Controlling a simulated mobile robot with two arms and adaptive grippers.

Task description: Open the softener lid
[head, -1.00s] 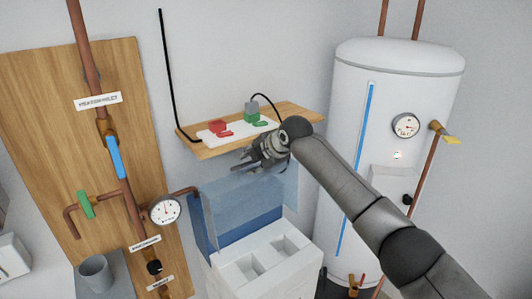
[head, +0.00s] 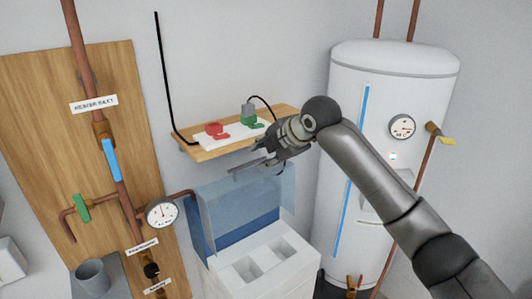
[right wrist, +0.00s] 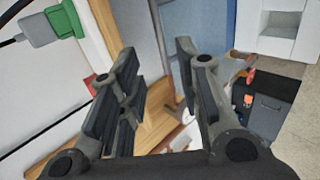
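The softener is a white cabinet (head: 287,257) with recessed openings in its top, below the shelf in the head view. Its translucent blue lid (head: 240,208) stands raised at the back of the cabinet, leaving the top uncovered. My right gripper (head: 236,171) is just above the lid's upper edge, pointing left. Whether it touches the lid is unclear. In the right wrist view my right gripper (right wrist: 156,55) has its fingers wide apart with nothing held between them. My left gripper is not in view.
A wooden shelf (head: 200,153) with red and green plugs on a white strip is close behind my right gripper. A white tank (head: 395,75) stands right. A wooden board (head: 40,120) with copper pipes and a gauge (head: 161,214) is left. A grey cup (head: 92,274) sits lower left.

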